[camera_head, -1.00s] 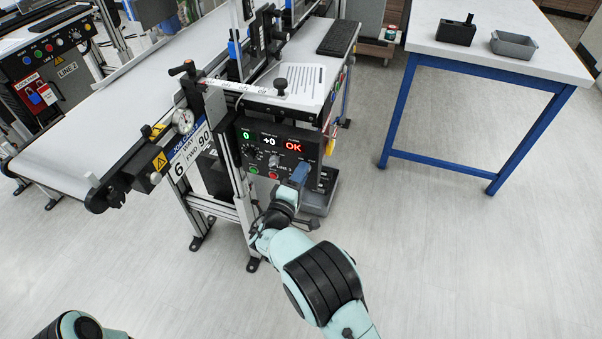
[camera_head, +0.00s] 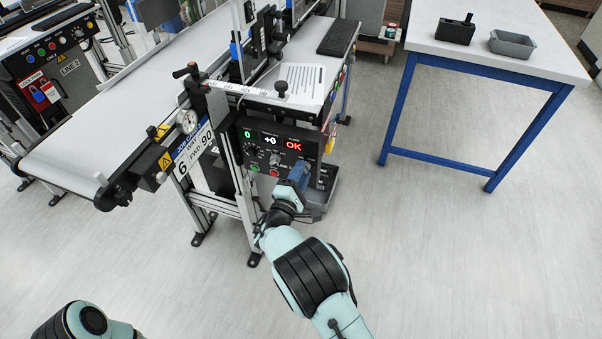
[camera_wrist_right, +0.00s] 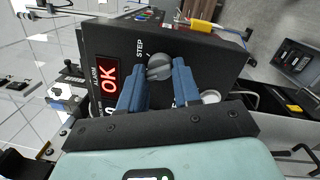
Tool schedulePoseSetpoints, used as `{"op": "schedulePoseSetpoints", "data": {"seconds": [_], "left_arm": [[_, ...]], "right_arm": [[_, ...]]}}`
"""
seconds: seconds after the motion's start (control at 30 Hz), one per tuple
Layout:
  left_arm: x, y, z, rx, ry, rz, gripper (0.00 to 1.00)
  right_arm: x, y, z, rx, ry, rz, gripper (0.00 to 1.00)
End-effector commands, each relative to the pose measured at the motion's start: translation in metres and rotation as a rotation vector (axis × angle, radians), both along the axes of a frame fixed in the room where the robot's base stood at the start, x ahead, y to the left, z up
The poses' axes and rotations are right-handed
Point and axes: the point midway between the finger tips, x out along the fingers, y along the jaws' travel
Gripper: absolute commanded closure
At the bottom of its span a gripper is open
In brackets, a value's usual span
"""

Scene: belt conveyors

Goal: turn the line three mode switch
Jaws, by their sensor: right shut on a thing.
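The mode switch is a round grey knob (camera_wrist_right: 159,66) with a pointer mark, beside the word STEP in the right wrist view. My right gripper (camera_head: 298,173) is at the right part of the panel. Its two blue fingers are shut on the knob, one on each side. In the head view the gripper hides the knob. My left arm shows at the lower left, but its gripper is out of view.
The white belt (camera_head: 110,110) runs to the left of the panel. A red OK display (camera_wrist_right: 108,79) is left of the fingers in the wrist view. A blue-legged table (camera_head: 500,60) with a grey tray (camera_head: 513,44) stands at the right. The floor between is clear.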

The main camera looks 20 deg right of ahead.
Motion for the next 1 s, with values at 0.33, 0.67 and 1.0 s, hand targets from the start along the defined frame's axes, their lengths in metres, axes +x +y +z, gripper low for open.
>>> {"op": "schedulePoseSetpoints", "data": {"seconds": [0.33,0.67,1.0], "left_arm": [[0.0,0.0,0.0,0.0,0.0,0.0,0.57],[-0.001,0.0,0.001,0.0,0.001,0.0,0.57],[-0.013,-0.006,0.011,-0.016,0.033,-0.014,0.57]], "right_arm": [[-0.001,0.001,-0.004,0.001,0.009,0.0,0.44],[-0.004,0.003,-0.002,0.002,0.004,0.0,0.44],[-0.056,0.043,-0.007,0.001,0.007,0.005,0.44]]}}
